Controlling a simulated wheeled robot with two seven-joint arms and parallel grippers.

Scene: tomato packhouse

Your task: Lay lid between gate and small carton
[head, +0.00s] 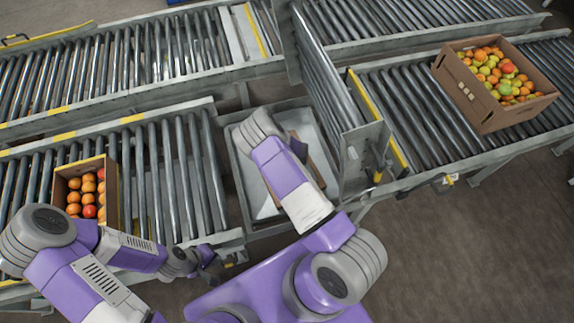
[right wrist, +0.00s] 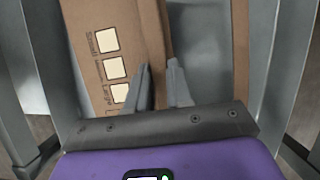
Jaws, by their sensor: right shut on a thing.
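The lid is a flat brown cardboard piece (right wrist: 105,50) with printed size boxes in the right wrist view. My right gripper (right wrist: 162,78) is shut on its edge. The small carton (head: 113,190), full of orange-red tomatoes, stands on the left roller conveyor. The gate (head: 325,85) is a raised roller section right of my right arm. My left gripper (head: 208,268) is at the left conveyor's front right corner, away from the lid; its finger opening is unclear.
A grey metal tray (head: 240,180) lies in the gap between the left conveyor (head: 200,165) and the gate. A larger carton (head: 470,100) of mixed green and orange tomatoes stands on the right conveyor (head: 400,110). Rollers right of the small carton are free.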

